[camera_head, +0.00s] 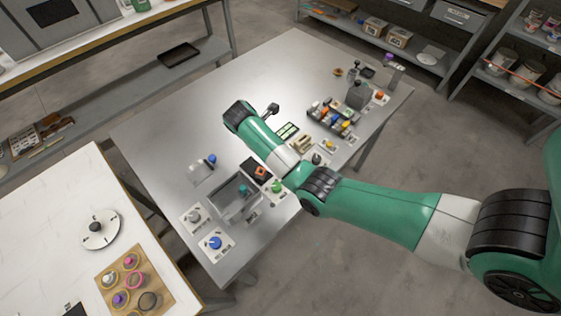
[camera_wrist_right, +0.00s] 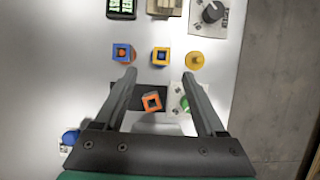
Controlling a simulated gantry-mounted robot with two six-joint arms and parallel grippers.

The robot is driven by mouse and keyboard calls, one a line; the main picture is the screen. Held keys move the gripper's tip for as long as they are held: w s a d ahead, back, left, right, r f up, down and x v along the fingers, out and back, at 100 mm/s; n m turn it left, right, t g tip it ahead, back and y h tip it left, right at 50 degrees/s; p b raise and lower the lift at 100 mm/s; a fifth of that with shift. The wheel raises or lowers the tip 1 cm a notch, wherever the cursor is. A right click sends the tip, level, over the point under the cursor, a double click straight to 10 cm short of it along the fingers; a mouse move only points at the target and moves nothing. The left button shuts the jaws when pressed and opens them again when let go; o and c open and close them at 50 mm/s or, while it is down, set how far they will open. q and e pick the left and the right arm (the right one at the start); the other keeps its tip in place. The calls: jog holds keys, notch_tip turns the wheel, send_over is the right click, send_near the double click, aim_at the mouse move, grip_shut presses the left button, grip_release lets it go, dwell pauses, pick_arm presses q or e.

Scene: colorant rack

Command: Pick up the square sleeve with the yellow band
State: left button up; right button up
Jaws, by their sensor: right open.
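In the right wrist view, a square sleeve with a yellow-orange rim and a dark blue centre (camera_wrist_right: 161,56) stands on the light table, just beyond my fingertips and roughly midway between them. It best fits the yellow-banded sleeve, though I cannot make out a separate band. To its left is a blue square sleeve with an orange centre (camera_wrist_right: 123,53). An orange square sleeve (camera_wrist_right: 152,101) sits on a black pad between my fingers. My right gripper (camera_wrist_right: 160,74) is open and empty. In the head view my right arm hides the yellow-rimmed sleeve. My left gripper is not in view.
A round yellow knobbed piece (camera_wrist_right: 194,60) stands right of the sleeves. A grey open tray (camera_head: 235,197) and a rack of coloured bottles (camera_head: 334,117) share the table. The table's far left (camera_head: 180,120) is clear.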

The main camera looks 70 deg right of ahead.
jog(key=b+x, duration=0.1)
jog(key=x, duration=0.2)
jog(key=shift+s+d+f, duration=0.1)
jog(key=shift+f, duration=0.2)
jog(key=shift+d+f, duration=0.15)
jog(key=shift+f, duration=0.1)
jog(key=b+x, duration=0.2)
jog(key=x, duration=0.3)
jog(key=shift+s+d, duration=0.1)
jog(key=shift+s, duration=0.1)
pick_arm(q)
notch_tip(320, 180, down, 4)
pick_arm(e)
jog(key=shift+c, duration=0.6)
grip_shut()
